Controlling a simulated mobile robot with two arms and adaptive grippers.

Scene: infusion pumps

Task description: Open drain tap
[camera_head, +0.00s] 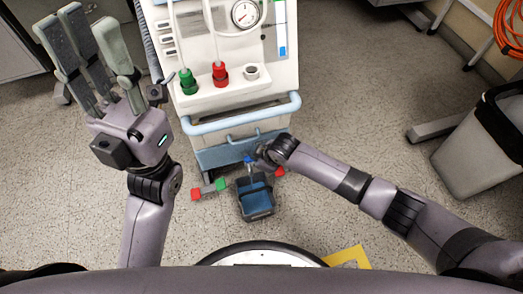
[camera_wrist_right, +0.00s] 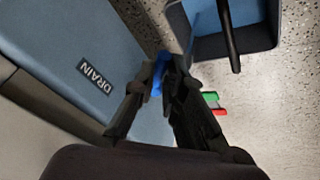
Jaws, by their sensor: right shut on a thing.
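The blue drain tap (camera_head: 249,159) shows low on the front of the machine in the head view. In the right wrist view the blue tap (camera_wrist_right: 158,78) sits between the dark fingers of my right gripper (camera_wrist_right: 166,72), beside a blue panel (camera_wrist_right: 125,60) marked DRAIN. My right gripper is shut on the tap; its fingers hide much of it, so I cannot tell how far it is turned. My left gripper (camera_head: 90,45) is raised at the upper left in the head view, with its fingers spread apart and empty.
A dark bucket with blue inside (camera_head: 255,203) stands on the floor below the tap. Red and green pedals (camera_head: 208,188) lie beside it. A pale blue bar (camera_head: 240,114) crosses the machine above. A grey bin (camera_head: 476,150) stands right.

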